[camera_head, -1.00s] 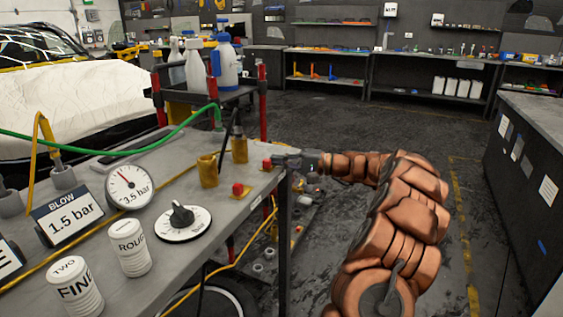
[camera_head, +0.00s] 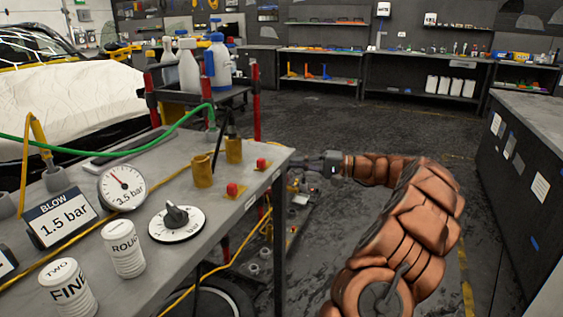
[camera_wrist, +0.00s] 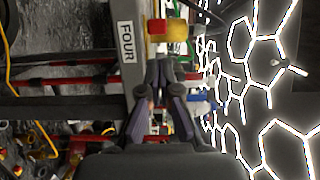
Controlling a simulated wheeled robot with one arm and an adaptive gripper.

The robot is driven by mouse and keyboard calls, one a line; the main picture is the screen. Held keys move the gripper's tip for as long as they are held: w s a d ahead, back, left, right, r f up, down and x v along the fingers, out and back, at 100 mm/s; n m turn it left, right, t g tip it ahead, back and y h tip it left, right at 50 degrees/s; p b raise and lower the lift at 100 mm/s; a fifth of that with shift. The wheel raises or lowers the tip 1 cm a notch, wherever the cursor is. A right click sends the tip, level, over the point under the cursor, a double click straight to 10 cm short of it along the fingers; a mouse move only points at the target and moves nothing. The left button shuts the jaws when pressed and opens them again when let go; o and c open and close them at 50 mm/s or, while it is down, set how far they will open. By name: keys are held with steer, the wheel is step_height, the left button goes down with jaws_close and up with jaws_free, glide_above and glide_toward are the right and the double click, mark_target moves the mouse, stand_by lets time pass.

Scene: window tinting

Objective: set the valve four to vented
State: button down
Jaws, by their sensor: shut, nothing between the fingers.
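A small red valve knob on a yellow base (camera_head: 261,164) sits at the right corner of the grey bench. In the wrist view a red and yellow valve piece (camera_wrist: 167,30) shows beside a label reading FOUR (camera_wrist: 126,42) on the bench edge. The knob's setting cannot be read. My gripper (camera_head: 298,161) is just right of the bench corner, pointing left towards the knob and apart from it. In the wrist view its fingertips (camera_wrist: 160,68) are together and empty, a short way from the red and yellow piece.
A second red knob on yellow (camera_head: 232,190) stands nearer on the bench edge. A black-and-white dial (camera_head: 177,220), a gauge (camera_head: 122,186), white canisters (camera_head: 123,248) and brass cups (camera_head: 203,170) stand on the bench. Open floor (camera_head: 350,120) lies behind my arm.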

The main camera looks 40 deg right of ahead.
steer(key=shift+v, duration=2.3)
steer(key=shift+w, duration=0.1)
